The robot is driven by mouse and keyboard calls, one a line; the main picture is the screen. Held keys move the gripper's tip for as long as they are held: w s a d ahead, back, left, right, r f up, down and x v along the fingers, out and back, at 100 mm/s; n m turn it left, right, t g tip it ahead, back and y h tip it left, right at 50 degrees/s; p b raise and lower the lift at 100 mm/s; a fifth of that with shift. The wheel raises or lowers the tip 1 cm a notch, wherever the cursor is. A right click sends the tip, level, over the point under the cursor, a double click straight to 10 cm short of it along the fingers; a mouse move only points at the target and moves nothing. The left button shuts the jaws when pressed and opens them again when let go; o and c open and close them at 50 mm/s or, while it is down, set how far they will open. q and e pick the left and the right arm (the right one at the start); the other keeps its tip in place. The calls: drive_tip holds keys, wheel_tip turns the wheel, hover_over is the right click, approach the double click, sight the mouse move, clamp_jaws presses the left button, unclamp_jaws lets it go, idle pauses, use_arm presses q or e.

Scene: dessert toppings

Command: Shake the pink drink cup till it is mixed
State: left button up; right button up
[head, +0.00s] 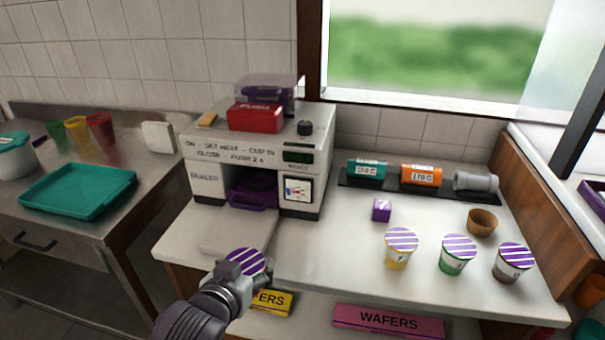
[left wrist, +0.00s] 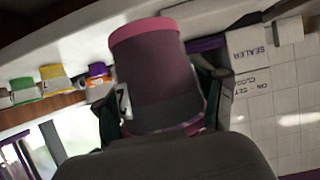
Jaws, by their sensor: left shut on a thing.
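My left gripper (head: 236,280) is shut on the pink drink cup, in front of the counter and below the sealer machine in the head view. In the head view only the cup's purple-and-white striped lid (head: 246,261) shows clearly; the gripper hides most of its side. In the left wrist view the pink cup (left wrist: 158,75) sits between the two fingers of the gripper (left wrist: 165,108), its pink base end toward the top of the picture. My right gripper is in neither view. The drink inside cannot be seen.
The sealer (head: 255,150) stands on the counter behind the cup. Three striped-lid cups, yellow (head: 398,258), green (head: 457,264) and brown (head: 509,271), stand at the right beside a brown bowl (head: 482,222) and purple cube (head: 381,210). A teal tray (head: 80,205) lies left.

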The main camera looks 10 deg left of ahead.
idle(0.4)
use_arm(q)
wheel_tip(320, 180, down, 4)
drive_tip(key=shift+s+f, duration=0.1)
drive_tip(key=shift+f, duration=0.05)
drive_tip(key=shift+w+r, duration=0.2)
drive_tip(key=shift+r, duration=1.9)
drive_tip(key=shift+s+r, duration=0.1)
drive_tip(key=shift+r, duration=0.1)
drive_tip(key=shift+f, duration=0.15)
